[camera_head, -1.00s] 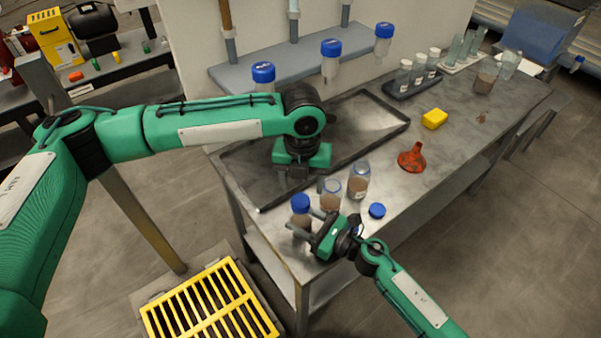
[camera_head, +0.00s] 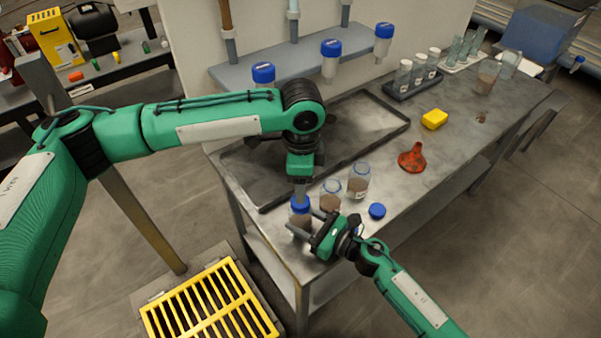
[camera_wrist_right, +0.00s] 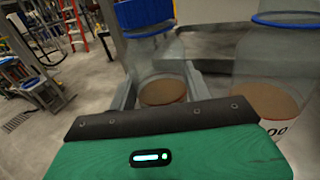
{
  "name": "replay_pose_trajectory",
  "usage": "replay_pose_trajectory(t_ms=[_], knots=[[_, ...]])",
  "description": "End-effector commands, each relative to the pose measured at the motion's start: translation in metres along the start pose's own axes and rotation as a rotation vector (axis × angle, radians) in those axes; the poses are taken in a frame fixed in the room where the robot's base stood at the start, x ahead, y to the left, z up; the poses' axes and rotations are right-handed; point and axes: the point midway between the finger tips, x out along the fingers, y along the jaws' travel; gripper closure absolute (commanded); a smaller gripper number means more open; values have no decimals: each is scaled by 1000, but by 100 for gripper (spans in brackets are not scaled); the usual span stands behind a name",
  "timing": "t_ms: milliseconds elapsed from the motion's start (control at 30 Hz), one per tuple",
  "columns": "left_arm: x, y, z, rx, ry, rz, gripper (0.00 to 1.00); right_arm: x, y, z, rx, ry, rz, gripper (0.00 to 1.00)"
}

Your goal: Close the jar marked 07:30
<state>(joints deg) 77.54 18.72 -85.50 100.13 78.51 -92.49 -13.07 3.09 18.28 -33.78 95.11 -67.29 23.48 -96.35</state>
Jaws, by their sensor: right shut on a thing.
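A jar (camera_head: 300,222) with brown contents and a blue lid (camera_head: 300,203) on its top stands at the table's front left corner. My right gripper (camera_head: 307,228) is shut on this jar's body. In the right wrist view the jar (camera_wrist_right: 160,62) is between the fingers under its ribbed blue lid (camera_wrist_right: 144,14). My left gripper (camera_head: 300,190) points down with its fingertips at the lid, seen edge-on; I cannot tell whether it grips. I cannot read a 07:30 mark on any jar.
Two lidless jars (camera_head: 331,196) (camera_head: 358,182) stand close by on the right. A loose blue lid (camera_head: 377,210) lies beside them. A shallow dark tray (camera_head: 375,145) lies behind.

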Motion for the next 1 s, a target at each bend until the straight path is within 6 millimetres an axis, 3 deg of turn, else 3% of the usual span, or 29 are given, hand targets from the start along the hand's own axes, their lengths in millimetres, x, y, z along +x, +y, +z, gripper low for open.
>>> replay_pose_trajectory(t_ms=[1000], knots=[[-11, 1, 1, -1666, 0, 0, 40, 0, 0, 0, 0, 0, 0, 100]])
